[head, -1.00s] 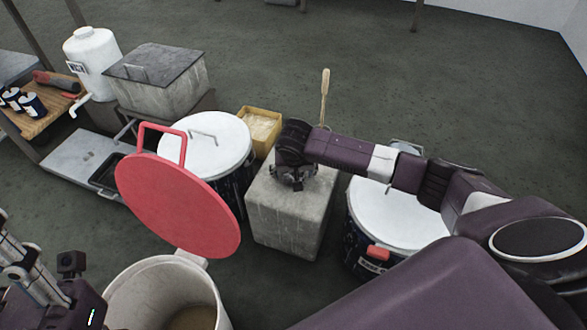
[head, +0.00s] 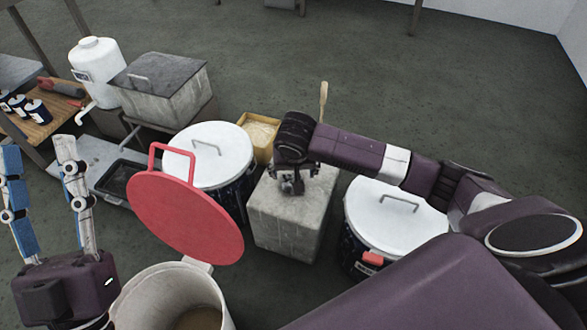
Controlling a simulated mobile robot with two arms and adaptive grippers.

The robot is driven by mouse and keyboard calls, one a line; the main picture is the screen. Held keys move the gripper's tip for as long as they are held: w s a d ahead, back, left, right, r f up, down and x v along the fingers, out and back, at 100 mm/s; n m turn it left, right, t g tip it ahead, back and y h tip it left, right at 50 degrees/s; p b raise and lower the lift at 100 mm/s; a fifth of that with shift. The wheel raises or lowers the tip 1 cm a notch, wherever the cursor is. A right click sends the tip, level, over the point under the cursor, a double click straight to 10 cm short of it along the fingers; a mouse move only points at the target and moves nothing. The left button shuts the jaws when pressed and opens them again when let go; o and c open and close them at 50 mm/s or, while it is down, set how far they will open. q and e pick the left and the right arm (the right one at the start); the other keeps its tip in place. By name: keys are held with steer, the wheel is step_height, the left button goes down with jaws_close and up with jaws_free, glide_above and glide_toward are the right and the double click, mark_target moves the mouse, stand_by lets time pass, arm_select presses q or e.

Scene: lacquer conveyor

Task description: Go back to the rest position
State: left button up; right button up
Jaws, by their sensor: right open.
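My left gripper (head: 40,148) is raised at the lower left, its two fingers pointing up and spread apart with nothing between them. My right gripper (head: 291,189) points down above the grey concrete block (head: 290,225), below the dark wrist of my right arm. Its jaws are small and dark here, and I see nothing held in them. A tool with a wooden handle (head: 323,100) stands up just behind this wrist; its lower part is hidden by my arm.
An open white bucket (head: 150,295) with a raised red lid (head: 186,215) stands near my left gripper. White-lidded drums stand left (head: 208,160) and right (head: 395,215) of the block. A yellow box (head: 259,138) is behind. The floor beyond is clear.

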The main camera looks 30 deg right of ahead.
arm_select(q)
steer(key=shift+w+f, duration=0.25)
steer(key=shift+f, duration=0.05)
stand_by(0.4)
